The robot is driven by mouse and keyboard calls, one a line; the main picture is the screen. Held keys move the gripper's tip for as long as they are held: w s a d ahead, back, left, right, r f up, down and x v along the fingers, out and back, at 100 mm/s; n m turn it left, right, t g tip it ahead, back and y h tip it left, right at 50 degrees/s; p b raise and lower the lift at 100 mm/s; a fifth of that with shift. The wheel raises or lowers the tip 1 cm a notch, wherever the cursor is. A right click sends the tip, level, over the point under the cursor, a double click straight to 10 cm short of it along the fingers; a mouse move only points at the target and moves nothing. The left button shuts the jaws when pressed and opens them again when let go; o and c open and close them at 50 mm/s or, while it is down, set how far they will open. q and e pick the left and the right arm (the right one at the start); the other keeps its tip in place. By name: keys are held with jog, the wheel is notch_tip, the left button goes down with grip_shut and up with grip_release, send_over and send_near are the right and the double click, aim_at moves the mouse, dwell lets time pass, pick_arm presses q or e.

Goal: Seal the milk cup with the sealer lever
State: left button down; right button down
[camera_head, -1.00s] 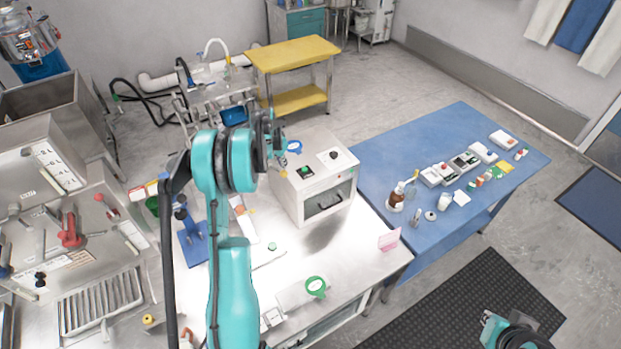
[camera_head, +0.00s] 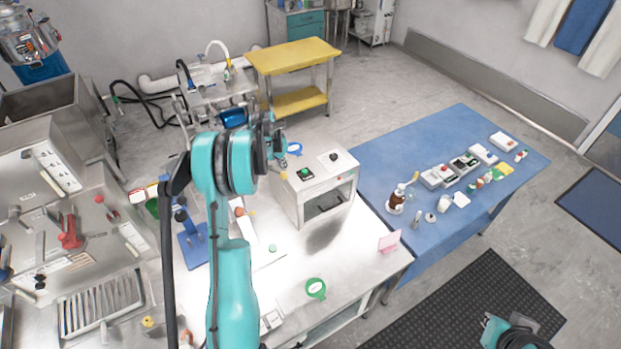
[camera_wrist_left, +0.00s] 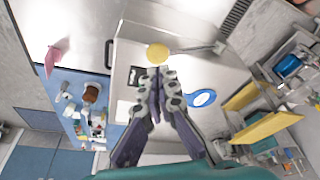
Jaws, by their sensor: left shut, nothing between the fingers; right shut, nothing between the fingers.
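The sealer appears to be the white box machine (camera_head: 327,190) on the steel counter, with a green button on top and a slot in its front. In the left wrist view a metal lever (camera_wrist_left: 190,50) ends in a yellow round knob (camera_wrist_left: 157,53). My left gripper (camera_head: 279,143) is at the machine's back left corner. In the left wrist view its fingers (camera_wrist_left: 157,73) are shut and empty, with the tips close to the knob; I cannot tell whether they touch. My right gripper (camera_head: 487,320) is shut and empty at the bottom right. I cannot make out the milk cup.
A green tape roll (camera_head: 316,288) and a pink card (camera_head: 389,241) are on the counter. A blue ring (camera_wrist_left: 201,98) is beside my left gripper. The blue table (camera_head: 440,130) on the right holds a brown bottle and several small items. A yellow cart (camera_head: 293,54) stands behind.

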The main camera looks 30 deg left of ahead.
aim_at(284, 173)
pick_arm(q)
jog(key=shift+f, duration=0.1)
jog(key=shift+f+b, duration=0.4)
jog(key=shift+b, duration=0.25)
jog(key=shift+f, duration=0.1)
jog(key=shift+f+b, duration=0.4)
jog(key=shift+b, duration=0.25)
jog(key=shift+f, duration=0.1)
jog(key=shift+d+f+b, duration=0.1)
jog(key=shift+f+b, duration=0.3)
jog(key=shift+b, duration=0.2)
jog(key=shift+f, duration=0.1)
